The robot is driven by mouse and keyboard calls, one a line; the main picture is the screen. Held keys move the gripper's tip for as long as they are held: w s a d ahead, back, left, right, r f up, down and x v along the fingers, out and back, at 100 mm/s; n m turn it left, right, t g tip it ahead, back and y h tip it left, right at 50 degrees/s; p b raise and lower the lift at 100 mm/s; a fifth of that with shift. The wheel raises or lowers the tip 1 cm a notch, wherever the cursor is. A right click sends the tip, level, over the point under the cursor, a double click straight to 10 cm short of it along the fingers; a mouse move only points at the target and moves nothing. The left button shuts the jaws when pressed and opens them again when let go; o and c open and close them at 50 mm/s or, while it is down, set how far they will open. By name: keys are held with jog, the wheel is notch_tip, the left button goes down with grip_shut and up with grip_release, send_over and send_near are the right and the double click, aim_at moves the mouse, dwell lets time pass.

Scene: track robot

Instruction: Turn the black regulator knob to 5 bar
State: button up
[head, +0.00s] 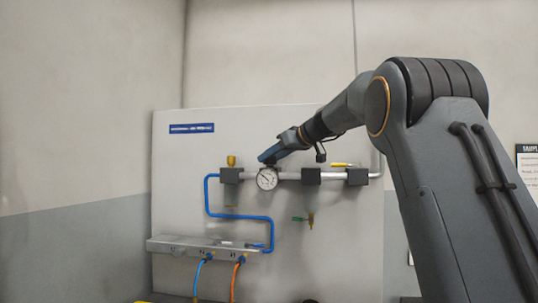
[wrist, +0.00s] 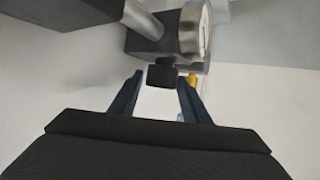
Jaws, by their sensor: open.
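The black regulator knob (wrist: 162,76) shows in the wrist view as a short dark piece on the end of a dark block. It sits just ahead of my gripper (wrist: 160,84), roughly centred between the two open fingertips, with light gaps on both sides. I see no clear contact. In the head view my gripper (head: 269,155) is at the pipe line just above the round gauge, and the knob cannot be made out there. The white-faced pressure gauge (head: 267,178) faces the room; it also shows at the top of the wrist view (wrist: 196,28). Its reading is too small to tell.
The light panel (head: 180,150) carries a pipe with dark blocks (head: 311,177), a brass fitting (head: 231,160) and a yellow handle (head: 342,165). Below are a blue tube (head: 240,216), a green-handled valve (head: 300,219) and a grey shelf (head: 180,245) with hoses.

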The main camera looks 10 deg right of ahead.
jog(key=shift+w+a+f, duration=0.2)
jog(key=shift+w+a, duration=0.1)
jog(key=c, duration=0.8)
jog(key=shift+o, duration=0.2)
jog(key=shift+m+b, duration=0.3)
jog(key=shift+b, duration=0.05)
